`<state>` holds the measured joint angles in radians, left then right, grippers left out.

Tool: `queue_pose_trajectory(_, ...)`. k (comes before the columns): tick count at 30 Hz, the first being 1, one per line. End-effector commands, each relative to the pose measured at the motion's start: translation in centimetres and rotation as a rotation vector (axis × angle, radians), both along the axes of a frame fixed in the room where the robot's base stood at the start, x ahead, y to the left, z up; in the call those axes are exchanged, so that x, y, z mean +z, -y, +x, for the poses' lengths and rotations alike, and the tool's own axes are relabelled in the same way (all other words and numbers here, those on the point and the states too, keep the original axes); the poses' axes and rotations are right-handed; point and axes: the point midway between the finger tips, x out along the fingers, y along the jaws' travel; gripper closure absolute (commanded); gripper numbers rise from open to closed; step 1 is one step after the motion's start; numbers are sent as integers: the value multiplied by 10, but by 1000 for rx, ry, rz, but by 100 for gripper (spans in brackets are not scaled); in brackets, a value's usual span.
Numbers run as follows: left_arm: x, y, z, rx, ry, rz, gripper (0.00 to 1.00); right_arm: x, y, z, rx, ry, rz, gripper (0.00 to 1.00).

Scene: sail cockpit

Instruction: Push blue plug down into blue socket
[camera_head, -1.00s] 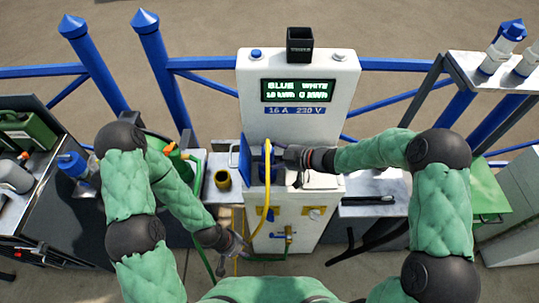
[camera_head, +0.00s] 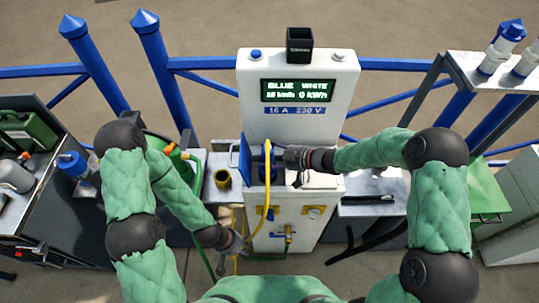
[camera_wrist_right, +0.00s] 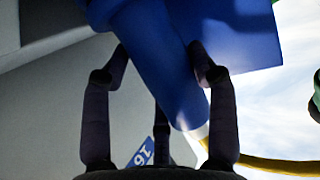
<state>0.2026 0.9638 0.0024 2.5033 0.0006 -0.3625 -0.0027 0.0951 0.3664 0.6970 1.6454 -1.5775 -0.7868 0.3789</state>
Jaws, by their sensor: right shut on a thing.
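The blue plug (camera_wrist_right: 160,55) sits between the fingers of my right gripper (camera_wrist_right: 158,65), which is shut on it in the right wrist view. In the head view my right gripper (camera_head: 283,157) is at the front of the white pedestal, at the blue socket (camera_head: 246,155) with its raised blue lid. A yellow cable (camera_head: 266,205) hangs down from the plug. The plug's far end meets a larger blue body (camera_wrist_right: 250,35); how deep it sits is hidden. My left gripper (camera_head: 238,250) hangs low, left of the pedestal's lower front; its fingers are too small to judge.
The white pedestal (camera_head: 340,100) carries a lit display (camera_head: 298,90) and a black box (camera_head: 299,45) on top. A grey shelf (camera_head: 375,208) lies right of the pedestal. Blue railings (camera_head: 400,64) run behind.

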Motion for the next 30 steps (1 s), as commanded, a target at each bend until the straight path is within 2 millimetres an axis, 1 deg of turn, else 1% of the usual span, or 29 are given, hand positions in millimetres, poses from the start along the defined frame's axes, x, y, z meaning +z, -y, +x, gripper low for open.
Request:
queue_pose_trajectory(17,-6,0,0,0,0,0,67,-10,0,1,-1,2,0,87)
queue_pose_trajectory(18,-6,0,0,0,0,0,67,-9,0,1,-1,2,0,33)
queue_pose_trajectory(19,-6,0,0,0,0,0,67,-9,0,1,-1,2,0,31)
queue_pose_trajectory(30,-3,0,0,0,0,0,67,-9,2,-1,0,-1,-1,31)
